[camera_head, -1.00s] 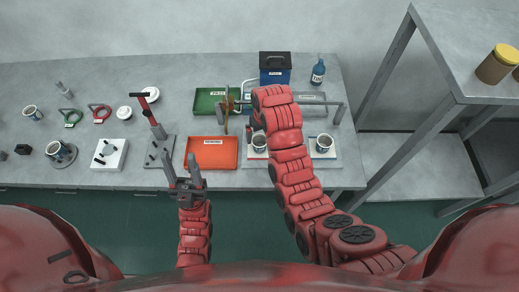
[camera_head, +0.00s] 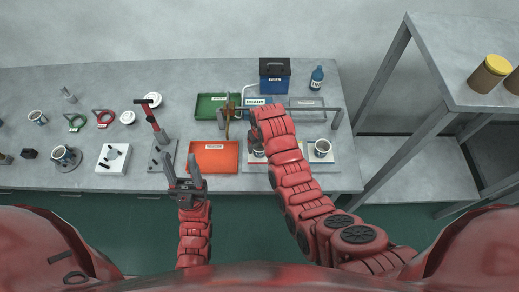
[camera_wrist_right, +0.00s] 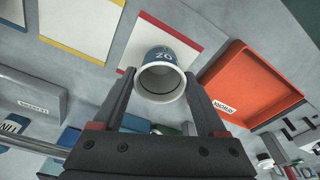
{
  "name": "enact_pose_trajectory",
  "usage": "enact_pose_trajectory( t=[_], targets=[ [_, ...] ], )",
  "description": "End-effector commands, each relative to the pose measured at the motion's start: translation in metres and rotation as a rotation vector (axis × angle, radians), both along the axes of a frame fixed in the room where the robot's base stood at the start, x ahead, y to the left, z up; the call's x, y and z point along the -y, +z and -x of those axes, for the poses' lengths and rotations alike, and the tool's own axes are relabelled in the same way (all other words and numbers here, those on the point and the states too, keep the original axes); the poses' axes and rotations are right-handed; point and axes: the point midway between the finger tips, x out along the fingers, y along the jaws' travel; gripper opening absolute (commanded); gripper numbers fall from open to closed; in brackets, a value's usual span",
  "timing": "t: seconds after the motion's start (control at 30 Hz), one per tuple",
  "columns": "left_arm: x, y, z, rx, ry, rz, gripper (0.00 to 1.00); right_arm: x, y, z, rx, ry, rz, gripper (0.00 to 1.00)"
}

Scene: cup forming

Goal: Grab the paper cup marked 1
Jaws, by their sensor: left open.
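A white paper cup with a blue band (camera_head: 259,154) stands on the left pad near the front edge, partly hidden by my right arm. In the right wrist view the cup (camera_wrist_right: 163,58) shows its mouth towards the camera; its mark appears upside down, like "02". My right gripper (camera_wrist_right: 160,73) has one finger on each side of the cup, close to its rim; contact is not clear. In the head view my arm hides that gripper. A second cup (camera_head: 322,148) stands on the right pad.
An orange tray (camera_head: 214,157) lies beside the left cup, with a green tray (camera_head: 214,99) behind it. A red-handled stand (camera_head: 160,130) is near my left gripper. A blue box (camera_head: 274,84) and a blue bottle (camera_head: 316,77) stand at the back.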

Motion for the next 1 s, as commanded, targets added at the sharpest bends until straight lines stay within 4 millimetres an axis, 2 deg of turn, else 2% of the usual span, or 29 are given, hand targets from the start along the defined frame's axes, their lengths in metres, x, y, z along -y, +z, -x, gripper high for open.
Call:
enact_pose_trajectory(
  t=[0.03, 0.3, 0.33, 0.77, 0.87, 0.97, 1.0],
  targets=[
    [0.0, 0.0, 0.0, 0.0, 0.0, 0.0, 0.5, 0.0, 0.0, 0.0, 0.0, 0.0, 0.0, 0.64],
    [0.0, 0.0, 0.0, 0.0, 0.0, 0.0, 0.5, 0.0, 0.0, 0.0, 0.0, 0.0, 0.0, 0.15],
    [0.0, 0.0, 0.0, 0.0, 0.0, 0.0, 0.5, 0.0, 0.0, 0.0, 0.0, 0.0, 0.0, 0.13],
    [0.0, -0.008, 0.0, 0.0, 0.0, 0.0, 0.5, 0.0, 0.005, -0.001, 0.003, 0.001, 0.0, 0.13],
    [0.0, -0.017, 0.0, 0.0, 0.0, 0.0, 0.5, -0.001, 0.013, -0.001, 0.004, 0.0, -0.002, 0.13],
    [0.0, -0.034, 0.0, 0.0, 0.0, 0.0, 0.5, -0.001, 0.028, -0.002, 0.009, 0.0, -0.003, 0.13],
    [0.0, -0.031, 0.0, -0.001, 0.0, 0.0, 0.5, 0.0, 0.034, 0.005, 0.007, 0.0, -0.002, 0.13]
  ],
)
